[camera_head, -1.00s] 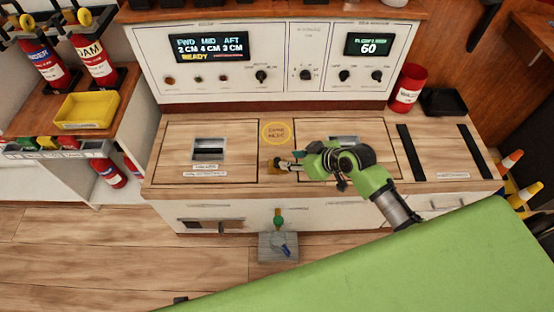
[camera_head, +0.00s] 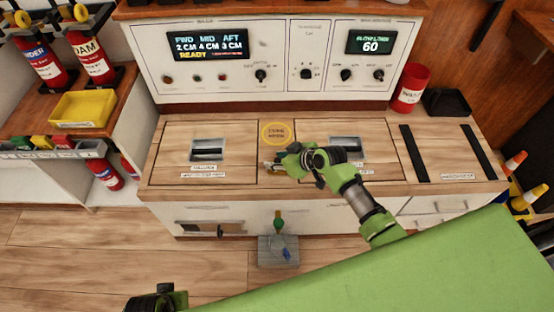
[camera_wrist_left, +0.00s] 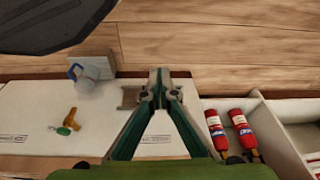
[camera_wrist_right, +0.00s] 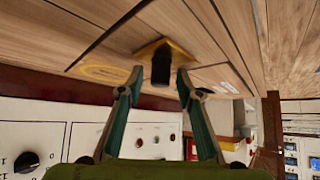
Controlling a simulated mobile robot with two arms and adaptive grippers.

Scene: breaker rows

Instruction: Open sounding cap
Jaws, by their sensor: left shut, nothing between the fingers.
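A grey block on the floor (camera_head: 278,250), carrying a pipe piece with a blue handle, stands before the cabinet. It also shows in the left wrist view (camera_wrist_left: 92,72); I cannot tell for sure that this is the sounding cap. My left gripper (camera_wrist_left: 160,82) is shut and empty, apart from the block, with a small metal fitting (camera_wrist_left: 130,97) close beside its tips in the picture. My right gripper (camera_wrist_right: 160,80) is over the countertop, its fingers apart on either side of a black knob (camera_wrist_right: 160,62) on a yellow base, with visible gaps. In the head view my right gripper (camera_head: 275,168) hides the knob.
A brass and green valve (camera_head: 278,218) sticks out of the cabinet front above the block. The countertop (camera_head: 235,145) has two recessed handles. A red canister (camera_head: 409,88) and a black tray (camera_head: 445,102) stand at right. Fire extinguishers (camera_head: 90,55) and a yellow bin (camera_head: 83,108) are at left.

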